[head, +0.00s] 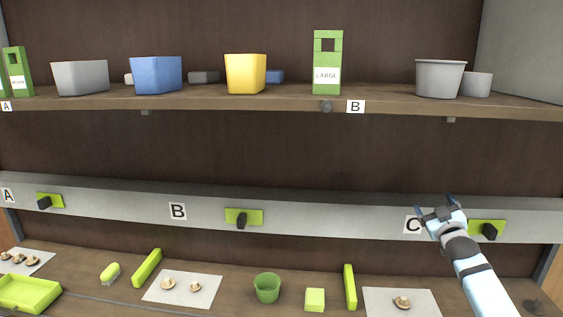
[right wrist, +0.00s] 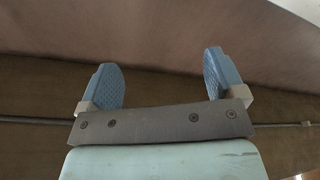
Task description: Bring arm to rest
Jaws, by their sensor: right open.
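My right gripper (head: 438,208) is raised at the right of the head view, in front of the grey rail near the letter C sign (head: 412,225). Its two blue fingers stand apart with nothing between them, as the right wrist view also shows (right wrist: 160,85). My right arm comes in from the lower right. My left gripper is not in the head view. Mushrooms lie on white sheets on the counter: two on the middle sheet (head: 207,297), one on the right sheet (head: 375,299), and several on the left sheet (head: 40,261).
The rail (head: 320,218) carries black knobs on green plates. On the counter are a green tray (head: 28,306), a brush (head: 110,272), a green cup (head: 267,288), a green block (head: 315,299) and green bars (head: 350,287).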

